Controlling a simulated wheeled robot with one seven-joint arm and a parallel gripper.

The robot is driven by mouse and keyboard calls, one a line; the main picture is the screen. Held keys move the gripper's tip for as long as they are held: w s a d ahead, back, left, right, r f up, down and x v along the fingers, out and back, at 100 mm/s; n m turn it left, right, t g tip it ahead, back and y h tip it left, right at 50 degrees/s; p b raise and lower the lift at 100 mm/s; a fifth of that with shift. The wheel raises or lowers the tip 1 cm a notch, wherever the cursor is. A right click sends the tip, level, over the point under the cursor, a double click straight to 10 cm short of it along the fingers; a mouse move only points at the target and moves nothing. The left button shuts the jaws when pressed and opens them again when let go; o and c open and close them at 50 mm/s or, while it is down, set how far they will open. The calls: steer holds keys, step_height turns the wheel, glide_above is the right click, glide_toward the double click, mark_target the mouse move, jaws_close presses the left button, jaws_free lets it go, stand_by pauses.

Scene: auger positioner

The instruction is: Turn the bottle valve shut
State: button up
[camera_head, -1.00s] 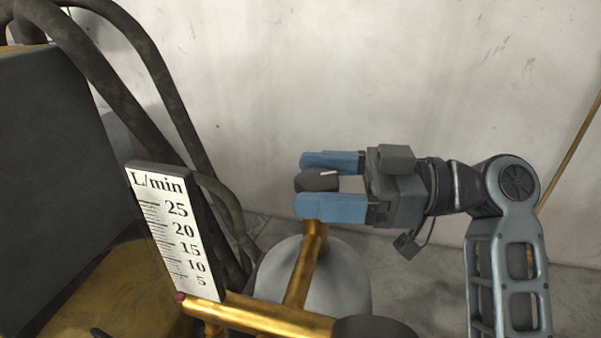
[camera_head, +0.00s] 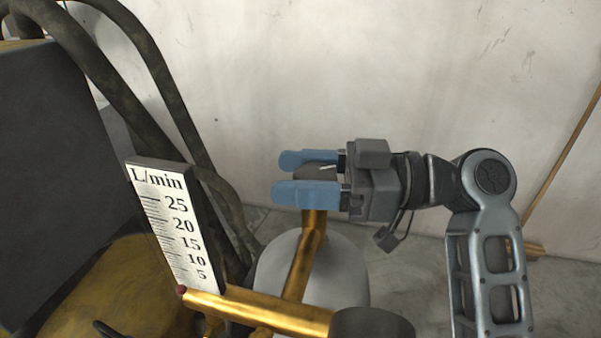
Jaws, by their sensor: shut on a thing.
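The bottle valve is a dark round knob (camera_head: 322,172) with a white mark on top, above a brass stem (camera_head: 313,222). Below it stands the pale grey bottle (camera_head: 345,275). My gripper (camera_head: 305,177) reaches in from the right with its two blue fingers on the far and near sides of the knob. It is shut on the knob, and the near finger hides part of it.
A flow gauge marked L/min (camera_head: 172,225) stands at the left, its red indicator at the bottom. A brass pipe (camera_head: 265,312) runs from it to another dark knob (camera_head: 372,325). Dark hoses (camera_head: 165,90) and a dark panel (camera_head: 45,180) fill the left. A pale wall stands behind.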

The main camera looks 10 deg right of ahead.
steer(key=shift+c, duration=0.6)
steer(key=shift+m+t, duration=0.3)
steer(key=shift+t, duration=0.1)
steer(key=shift+f+m+t+h+b, duration=0.1)
steer(key=shift+m+t+h+b, duration=0.2)
steer(key=shift+m+t+b, duration=0.35)
steer(key=m+t+h, duration=0.1)
steer(key=t, duration=0.1)
steer(key=m+t+h, duration=0.1)
steer(key=t, duration=0.1)
steer(key=shift+w+d, duration=0.15)
steer(key=shift+w, duration=0.05)
steer(key=m+t+h, duration=0.2)
steer(key=shift+w+d+r+m+t+p, duration=0.15)
steer(key=shift+r+m+t+p, duration=0.1)
steer(key=shift+t+p, duration=0.15)
steer(key=shift+w+d+m+t+h+p, duration=0.1)
steer(key=shift+w+m+t+h+p, duration=0.1)
steer(key=shift+m+t+h+p, duration=0.9)
steer(key=shift+f+m+h, duration=0.1)
steer(key=shift+m+h, duration=0.2)
steer(key=shift+h, duration=0.3)
